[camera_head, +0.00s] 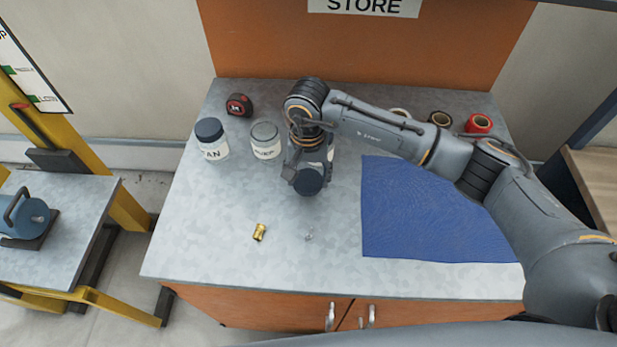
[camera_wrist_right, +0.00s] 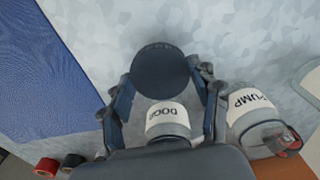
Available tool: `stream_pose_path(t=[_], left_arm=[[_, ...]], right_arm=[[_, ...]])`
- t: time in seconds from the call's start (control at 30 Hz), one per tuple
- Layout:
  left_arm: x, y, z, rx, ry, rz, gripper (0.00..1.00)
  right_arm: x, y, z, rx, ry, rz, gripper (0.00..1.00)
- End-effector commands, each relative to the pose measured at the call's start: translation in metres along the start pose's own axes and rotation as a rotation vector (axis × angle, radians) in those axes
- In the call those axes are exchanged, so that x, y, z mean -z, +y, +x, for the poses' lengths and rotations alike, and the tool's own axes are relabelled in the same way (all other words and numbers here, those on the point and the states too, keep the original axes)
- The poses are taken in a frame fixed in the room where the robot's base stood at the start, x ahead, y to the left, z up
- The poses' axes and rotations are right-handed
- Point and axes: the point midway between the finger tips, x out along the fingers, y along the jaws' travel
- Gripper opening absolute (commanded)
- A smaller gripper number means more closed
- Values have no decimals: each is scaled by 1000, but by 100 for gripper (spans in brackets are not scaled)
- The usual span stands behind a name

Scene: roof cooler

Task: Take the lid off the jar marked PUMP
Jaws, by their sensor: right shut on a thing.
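The jar marked PUMP (camera_head: 266,146) stands upright on the grey bench, left of my right gripper. Its top looks grey and glassy, with no dark lid on it; it also shows in the right wrist view (camera_wrist_right: 255,118). My right gripper (camera_head: 305,178) is shut on a dark round lid (camera_wrist_right: 162,74), with one finger on each side of it. A jar marked DOOR (camera_wrist_right: 168,120) stands just behind the held lid, mostly hidden by my gripper in the head view. I cannot tell whether its top is covered. My left gripper is in neither view.
A dark-lidded jar (camera_head: 211,140), its label partly reading AN, stands at the left. A tape measure (camera_head: 239,105) and tape rolls (camera_head: 479,123) are at the back. A blue mat (camera_head: 420,215) lies at the right.

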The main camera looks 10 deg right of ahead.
Motion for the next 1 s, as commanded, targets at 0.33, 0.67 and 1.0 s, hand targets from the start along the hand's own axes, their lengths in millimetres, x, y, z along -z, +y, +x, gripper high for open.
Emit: stream_pose_path(t=[0.33, 0.67, 1.0], left_arm=[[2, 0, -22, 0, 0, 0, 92], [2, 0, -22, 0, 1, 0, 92], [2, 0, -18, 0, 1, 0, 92]], right_arm=[[8, 0, 32, -1, -5, 1, 24], [9, 0, 42, 0, 0, 0, 24], [9, 0, 44, 0, 0, 0, 84]])
